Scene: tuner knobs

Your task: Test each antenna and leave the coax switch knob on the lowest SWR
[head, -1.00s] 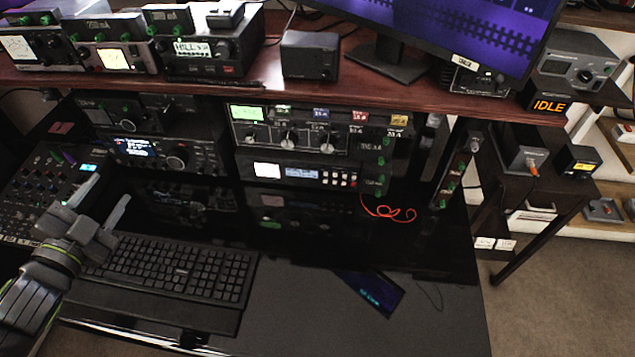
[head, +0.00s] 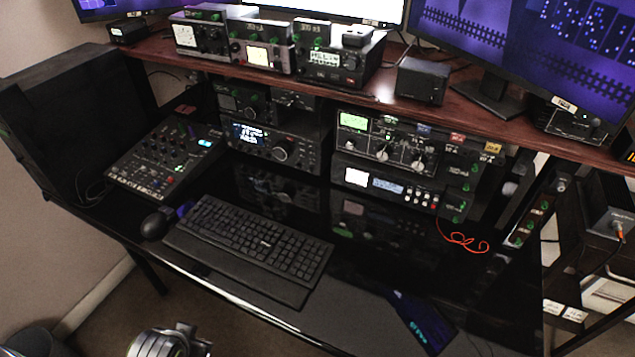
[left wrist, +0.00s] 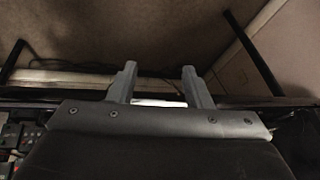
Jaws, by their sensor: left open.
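The upper radio unit (head: 400,147) under the shelf has a lit green display (head: 353,121), a row of coloured tags and several round knobs, including a middle knob (head: 383,151) and a right knob (head: 417,164). Which knob is the coax switch, where it points and any SWR reading are too small to tell. Below it is a unit with a white meter (head: 357,178) and a small display. In the left wrist view my left gripper (left wrist: 160,85) is open and empty, its two fingers apart. In the head view only a part of my left arm shows at the bottom edge. My right gripper is not in view.
A keyboard (head: 262,237), mouse (head: 157,223) and mixer (head: 163,157) occupy the desk's left side. A dark phone-like device (head: 423,322) lies at the front right. An orange cable (head: 463,241) lies by the radios. The shelf (head: 470,98) overhangs them.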

